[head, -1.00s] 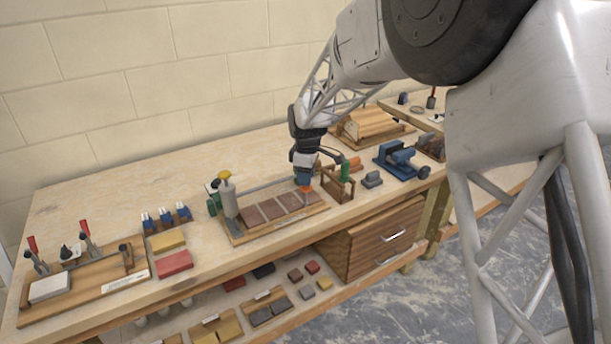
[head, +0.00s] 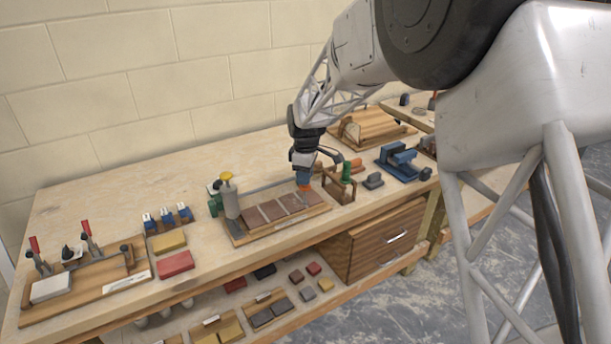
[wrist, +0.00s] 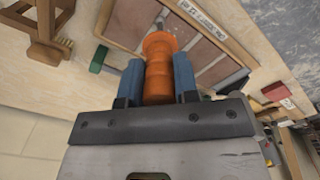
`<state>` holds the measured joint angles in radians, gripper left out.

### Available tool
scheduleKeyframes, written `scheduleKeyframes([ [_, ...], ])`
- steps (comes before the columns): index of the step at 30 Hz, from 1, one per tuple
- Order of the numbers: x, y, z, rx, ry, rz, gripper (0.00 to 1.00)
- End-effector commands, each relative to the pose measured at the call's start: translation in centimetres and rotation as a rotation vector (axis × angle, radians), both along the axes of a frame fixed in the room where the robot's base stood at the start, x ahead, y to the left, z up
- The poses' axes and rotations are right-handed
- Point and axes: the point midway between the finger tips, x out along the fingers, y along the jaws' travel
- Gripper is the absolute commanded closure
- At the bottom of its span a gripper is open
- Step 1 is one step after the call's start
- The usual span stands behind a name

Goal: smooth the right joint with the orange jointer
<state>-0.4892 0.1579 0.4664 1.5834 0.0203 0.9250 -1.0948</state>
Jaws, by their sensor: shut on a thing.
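My gripper (head: 303,180) is shut on the orange jointer (wrist: 160,65), which sits between its two blue fingers in the wrist view. In the head view only a small orange part of the jointer (head: 304,188) shows below the fingers. It is over the right end of the wooden board (head: 283,228) that holds a row of brown tiles (head: 271,210) with pale joints between them. The jointer is near the right joint (head: 298,199).
A wooden rack (head: 341,188) with a green-handled tool stands close right of the gripper. A grey cylinder (head: 230,200) with a yellow top stands at the board's left end. A blue clamp-like device (head: 398,162) is farther right. The bench behind the board is mostly clear.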

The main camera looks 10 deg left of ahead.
Motion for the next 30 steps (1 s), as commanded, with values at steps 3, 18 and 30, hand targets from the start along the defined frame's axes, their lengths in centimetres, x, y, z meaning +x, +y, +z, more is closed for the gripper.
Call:
scheduleKeyframes([
  [3,0.0,0.0,-0.2,-0.001,0.002,0.0,0.95],
  [18,0.8,0.9,0.0,0.0,0.001,0.0,0.95],
  [30,1.0,1.0,0.1,0.0,0.001,0.0,0.95],
])
